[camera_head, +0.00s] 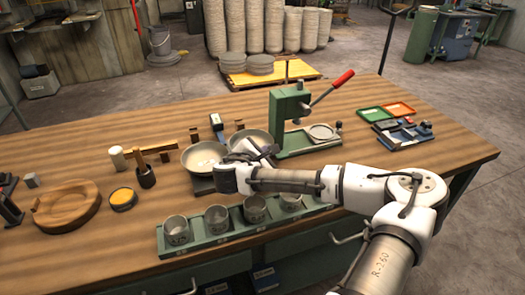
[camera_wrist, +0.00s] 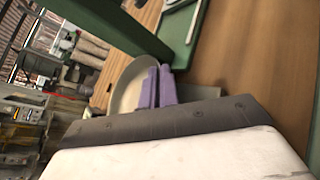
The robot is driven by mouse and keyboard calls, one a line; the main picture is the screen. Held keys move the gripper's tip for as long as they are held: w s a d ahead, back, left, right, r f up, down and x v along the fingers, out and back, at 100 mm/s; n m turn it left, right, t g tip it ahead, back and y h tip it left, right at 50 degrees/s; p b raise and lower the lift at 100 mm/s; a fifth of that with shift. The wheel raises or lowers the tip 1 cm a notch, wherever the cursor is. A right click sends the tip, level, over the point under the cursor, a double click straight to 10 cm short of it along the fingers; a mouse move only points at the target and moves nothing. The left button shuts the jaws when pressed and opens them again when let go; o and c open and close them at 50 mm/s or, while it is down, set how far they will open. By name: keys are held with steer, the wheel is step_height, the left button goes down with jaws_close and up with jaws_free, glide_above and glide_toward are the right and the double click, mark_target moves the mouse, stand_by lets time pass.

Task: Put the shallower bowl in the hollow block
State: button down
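Two metal bowls stand side by side at mid-table: a left bowl (camera_head: 203,157) with a pale inside, and a right bowl (camera_head: 238,135) partly hidden by my gripper. I cannot tell which is shallower. The hollow block (camera_head: 66,207) is a round wooden block with a wide recess, at the left of the table; no bowl is in it. My gripper (camera_head: 262,149) is at the right bowl. In the wrist view, the purple fingers (camera_wrist: 157,86) are close together at the rim of a bowl (camera_wrist: 130,88). Whether the rim is between them is unclear.
A green press (camera_head: 291,118) with a red lever stands just right of the bowls. Several grey cups sit in a green rack (camera_head: 200,247) at the front edge. A wooden mallet (camera_head: 151,152) and a yellow-topped tin (camera_head: 123,199) lie between the bowls and block.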

steer(key=s+r+b, duration=0.3)
steer(key=s+r, duration=0.4)
steer(key=s, duration=0.6)
steer(key=shift+s+a+r, duration=0.35)
steer(key=shift+a+r, duration=0.05)
steer(key=shift+a, duration=0.1)
